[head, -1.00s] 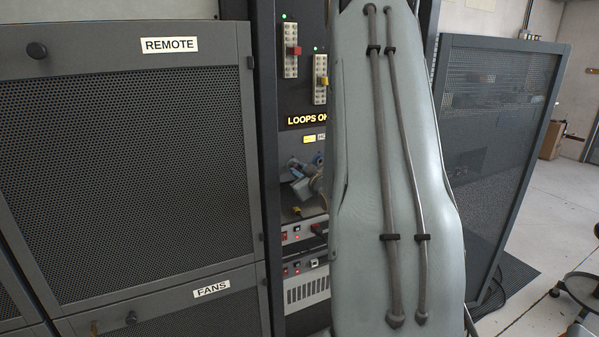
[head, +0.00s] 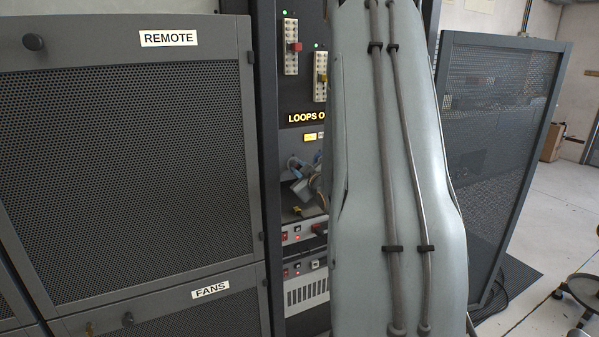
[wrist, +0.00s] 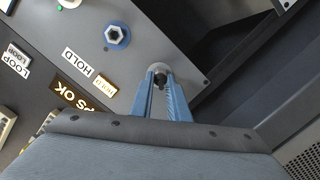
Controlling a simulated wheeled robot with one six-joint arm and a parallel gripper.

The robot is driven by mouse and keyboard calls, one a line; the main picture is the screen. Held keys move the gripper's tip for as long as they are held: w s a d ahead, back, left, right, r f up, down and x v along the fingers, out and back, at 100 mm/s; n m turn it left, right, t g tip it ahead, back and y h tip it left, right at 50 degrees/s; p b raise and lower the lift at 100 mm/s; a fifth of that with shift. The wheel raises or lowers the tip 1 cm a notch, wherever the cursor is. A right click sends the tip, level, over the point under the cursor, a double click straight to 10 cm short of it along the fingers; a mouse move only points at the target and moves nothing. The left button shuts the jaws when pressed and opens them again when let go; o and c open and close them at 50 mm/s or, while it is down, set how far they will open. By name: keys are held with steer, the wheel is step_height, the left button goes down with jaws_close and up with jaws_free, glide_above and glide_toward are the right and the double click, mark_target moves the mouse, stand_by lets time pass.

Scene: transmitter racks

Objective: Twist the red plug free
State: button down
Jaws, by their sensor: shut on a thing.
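My gripper (wrist: 160,84) shows in the wrist view, its blue fingers shut around a small dark stub at a round grey fitting (wrist: 158,68) on the panel. No red shows on what the fingers hold, so I cannot tell whether it is the red plug. In the head view, a red piece (head: 295,47) sits on the left pale strip (head: 290,62), and a yellow one (head: 322,78) on the strip beside it. My arm hides part of the panel in the head view.
A lit LOOPS OK sign (wrist: 72,95) and a HOLD label (wrist: 80,67) lie left of my fingers in the wrist view. A blue-ringed hex fitting (wrist: 116,34) is above left. Mesh panels flank the rack, REMOTE (head: 168,38) at left.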

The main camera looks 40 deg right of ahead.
steer(key=shift+n+h+b, duration=0.3)
steer(key=shift+n+b, duration=0.8)
steer(key=shift+b, duration=0.25)
steer(key=shift+w+a+f+n+t+h+b, duration=0.1)
steer(key=shift+n+t+h+b, duration=0.25)
steer(key=shift+n+b, duration=2.25)
steer(key=shift+m+b, duration=0.35)
steer(key=shift+m, duration=0.05)
steer(key=c, duration=1.6)
jaws_free()
steer(key=v, duration=0.7)
steer(key=shift+s+a, duration=0.1)
steer(key=shift+s, duration=0.1)
